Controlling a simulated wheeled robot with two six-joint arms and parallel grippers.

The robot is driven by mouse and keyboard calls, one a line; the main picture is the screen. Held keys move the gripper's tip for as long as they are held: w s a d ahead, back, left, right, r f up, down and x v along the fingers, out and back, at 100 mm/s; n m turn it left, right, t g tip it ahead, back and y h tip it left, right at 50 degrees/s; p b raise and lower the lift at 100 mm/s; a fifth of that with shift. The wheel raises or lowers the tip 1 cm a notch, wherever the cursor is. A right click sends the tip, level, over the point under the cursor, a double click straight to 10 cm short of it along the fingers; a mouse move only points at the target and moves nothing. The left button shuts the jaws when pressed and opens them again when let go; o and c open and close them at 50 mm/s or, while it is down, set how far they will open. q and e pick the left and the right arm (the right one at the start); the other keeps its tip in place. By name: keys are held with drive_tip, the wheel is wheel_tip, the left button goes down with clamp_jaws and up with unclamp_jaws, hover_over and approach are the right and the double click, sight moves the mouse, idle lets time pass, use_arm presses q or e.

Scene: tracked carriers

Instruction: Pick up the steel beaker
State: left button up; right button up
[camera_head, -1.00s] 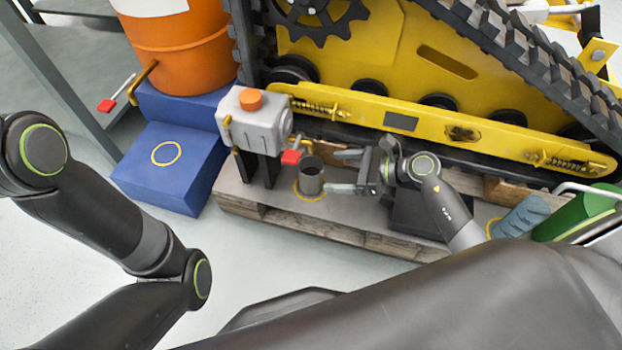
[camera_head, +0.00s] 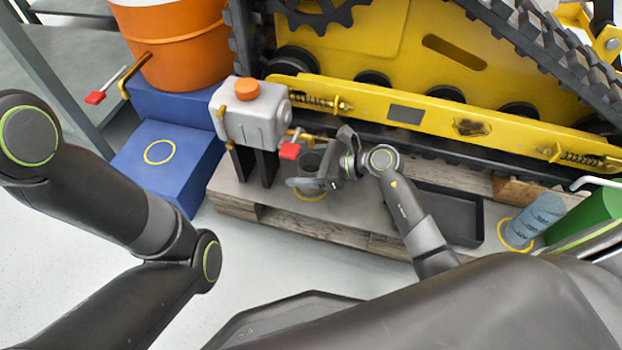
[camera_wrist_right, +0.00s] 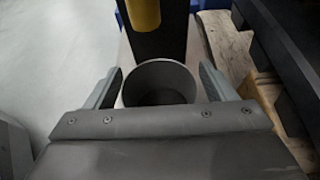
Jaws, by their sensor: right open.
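The steel beaker (camera_head: 309,160) stands on the pallet's grey top, on a yellow ring, below the red tap handle of the grey tank. My right gripper (camera_head: 306,168) is at the beaker and partly hides it. In the right wrist view the beaker's round open rim (camera_wrist_right: 160,74) shows between the two fingers of my right gripper (camera_wrist_right: 160,85). The fingers are open, one on each side of the beaker; contact cannot be told. The beaker's lower part is hidden by the gripper. My left arm comes in from the left; its gripper is out of view.
The grey tank (camera_head: 252,112) with an orange cap and the red tap handle (camera_head: 289,151) stand close by the beaker. A yellow tracked machine (camera_head: 420,110) is behind. Blue steps (camera_head: 150,185) stand left.

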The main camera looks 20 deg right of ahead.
drive_tip(key=shift+c, duration=0.3)
drive_tip(key=c, duration=1.1)
drive_tip(key=shift+r, duration=0.1)
drive_tip(key=shift+c, duration=0.2)
